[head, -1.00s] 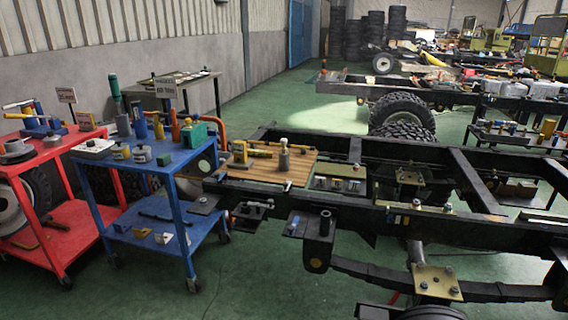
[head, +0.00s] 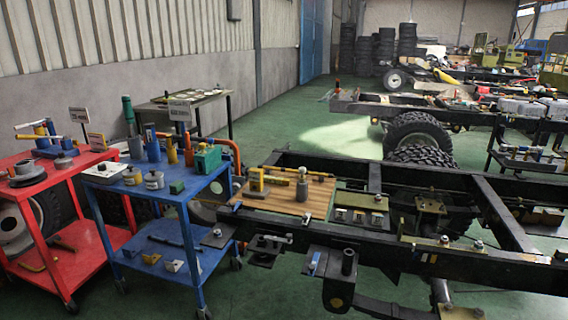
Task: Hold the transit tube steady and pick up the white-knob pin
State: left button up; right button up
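A grey pin-like cylinder with a pale round knob (head: 302,185) stands upright on a wooden board (head: 313,208) on the chassis frame; it may be the white-knob pin. A yellow block with a bar (head: 257,181) stands beside it, to the left. A tall green tube (head: 128,115) stands upright at the back of the blue cart; I cannot tell whether it is the transit tube. Neither of my grippers shows in the head view.
The black chassis frame (head: 416,242) fills the right foreground. The blue cart (head: 181,197) and red cart (head: 27,190) hold several parts at the left. A table (head: 225,98) stands behind them. Green floor (head: 268,280) is clear between blue cart and chassis.

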aim_at(303, 170)
jog(key=i+j+z, duration=0.2)
jog(key=i+j, duration=0.6)
